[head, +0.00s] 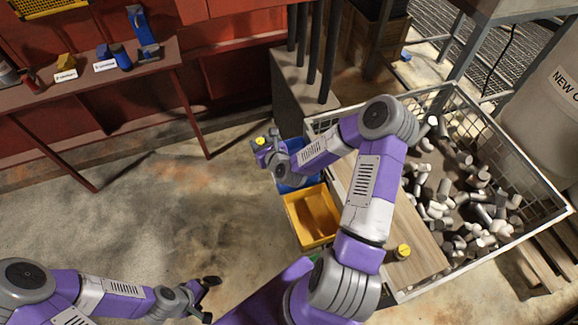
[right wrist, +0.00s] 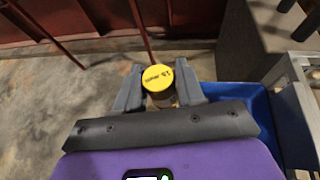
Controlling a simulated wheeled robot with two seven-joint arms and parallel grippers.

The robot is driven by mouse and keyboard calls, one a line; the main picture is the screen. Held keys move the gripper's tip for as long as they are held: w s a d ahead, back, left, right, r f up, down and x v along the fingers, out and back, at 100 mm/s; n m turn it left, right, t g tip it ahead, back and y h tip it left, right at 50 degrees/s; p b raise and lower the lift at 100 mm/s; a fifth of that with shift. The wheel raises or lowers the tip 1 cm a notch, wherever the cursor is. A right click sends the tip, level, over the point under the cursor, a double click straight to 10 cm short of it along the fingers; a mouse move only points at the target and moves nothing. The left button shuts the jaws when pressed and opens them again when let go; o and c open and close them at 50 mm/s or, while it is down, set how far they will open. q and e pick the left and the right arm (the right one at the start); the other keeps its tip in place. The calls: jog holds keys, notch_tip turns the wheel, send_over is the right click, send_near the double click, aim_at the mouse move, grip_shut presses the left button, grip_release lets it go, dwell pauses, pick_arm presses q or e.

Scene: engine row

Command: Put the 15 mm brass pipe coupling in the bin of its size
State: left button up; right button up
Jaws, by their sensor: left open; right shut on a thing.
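My right gripper (head: 263,146) is shut on a small brass coupling with a yellow top (head: 260,141). In the right wrist view, the coupling's yellow top (right wrist: 158,77) sits between the two grey fingers, with small dark print that I cannot read surely. The gripper holds it by the far left edge of a blue bin (head: 291,178), which also shows at the right in the wrist view (right wrist: 292,125). My left gripper (head: 209,293) is open and empty over the floor.
Another yellow-topped piece (head: 403,251) stands on a wooden board (head: 424,256). A wire crate (head: 445,96) full of grey and white pipe pieces is at the right. A dark shelf (head: 85,85) with blue and yellow parts stands at the left. The floor between is clear.

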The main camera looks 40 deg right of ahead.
jog(key=s+d+f, duration=0.1)
jog(key=d+f, duration=0.2)
jog(key=d, duration=0.7)
jog(key=shift+m+h, duration=0.4)
jog(key=f+b, duration=0.1)
jog(key=f, duration=0.2)
jog(key=f+b, duration=0.1)
jog(key=f, duration=0.6)
jog(key=shift+d+f+b, duration=0.1)
jog(key=shift+d+b, duration=0.2)
jog(key=shift+b, duration=0.1)
jog(key=shift+f+b, duration=0.5)
jog(key=shift+b, duration=0.05)
jog(key=o, duration=1.1)
